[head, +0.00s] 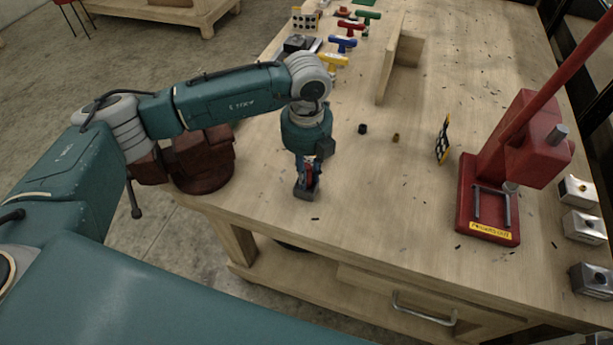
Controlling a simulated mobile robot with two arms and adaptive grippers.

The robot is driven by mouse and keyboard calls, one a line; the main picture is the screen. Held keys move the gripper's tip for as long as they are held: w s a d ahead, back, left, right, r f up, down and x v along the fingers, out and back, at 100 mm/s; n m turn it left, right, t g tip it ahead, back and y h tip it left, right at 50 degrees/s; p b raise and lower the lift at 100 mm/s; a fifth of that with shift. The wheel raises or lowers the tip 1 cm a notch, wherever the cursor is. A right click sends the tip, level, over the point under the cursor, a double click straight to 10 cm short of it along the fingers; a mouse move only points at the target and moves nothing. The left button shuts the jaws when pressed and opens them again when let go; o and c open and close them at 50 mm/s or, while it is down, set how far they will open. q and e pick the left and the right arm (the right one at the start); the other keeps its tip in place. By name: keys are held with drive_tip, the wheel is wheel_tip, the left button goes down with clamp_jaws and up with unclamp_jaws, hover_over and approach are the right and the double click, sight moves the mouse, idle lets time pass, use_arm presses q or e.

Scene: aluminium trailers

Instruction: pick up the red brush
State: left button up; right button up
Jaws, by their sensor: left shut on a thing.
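My left gripper (308,184) points down just above the near left part of the wooden workbench. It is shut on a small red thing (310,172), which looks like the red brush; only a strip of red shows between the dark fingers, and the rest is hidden. I cannot tell whether its lower end touches the bench top. My right gripper is not in view.
A red press (530,150) stands right, a brown vise (203,160) at the left edge. A wooden bracket (392,65), coloured T-handled tools (343,43), a checkered plate (443,140) and metal blocks (583,226) stand around.

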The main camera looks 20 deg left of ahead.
use_arm(q)
drive_tip(key=shift+r, duration=0.1)
drive_tip(key=shift+r, duration=0.6)
wheel_tip(320, 180, up, 19)
drive_tip(key=b, duration=0.4)
drive_tip(key=shift+f+b, duration=0.15)
drive_tip(key=shift+b, duration=0.15)
idle(0.9)
